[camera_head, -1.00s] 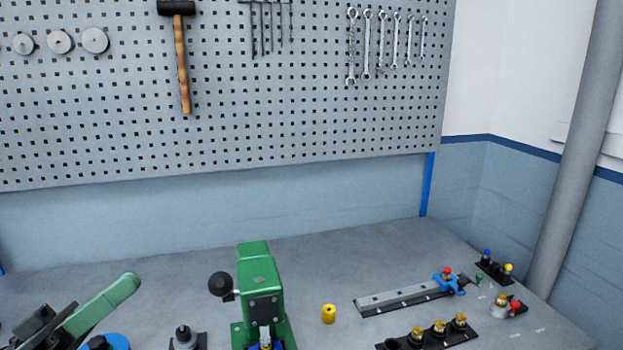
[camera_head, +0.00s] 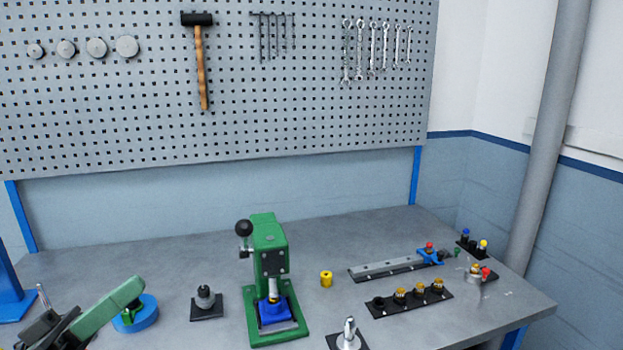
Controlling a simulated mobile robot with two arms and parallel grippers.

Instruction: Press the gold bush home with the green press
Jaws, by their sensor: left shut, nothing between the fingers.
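The green press (camera_head: 271,245) stands on the bench at the centre, its black ball-ended lever (camera_head: 244,229) raised at the left. A blue block (camera_head: 275,312) sits on its base. A small gold piece, seemingly the gold bush (camera_head: 272,296), shows between the ram and the block; its seating is too small to tell. My left gripper (camera_head: 134,287), pale green with black parts behind, comes in at the lower left. It is shut and empty, well left of the press, overlapping a blue disc in the picture. My right gripper is out of view.
The blue disc (camera_head: 146,321) and a black post fixture (camera_head: 206,301) lie left of the press. A yellow cylinder (camera_head: 326,279), a metal rail (camera_head: 388,270), a black rack with gold-topped parts (camera_head: 382,310) and a silver post (camera_head: 349,332) are to the right.

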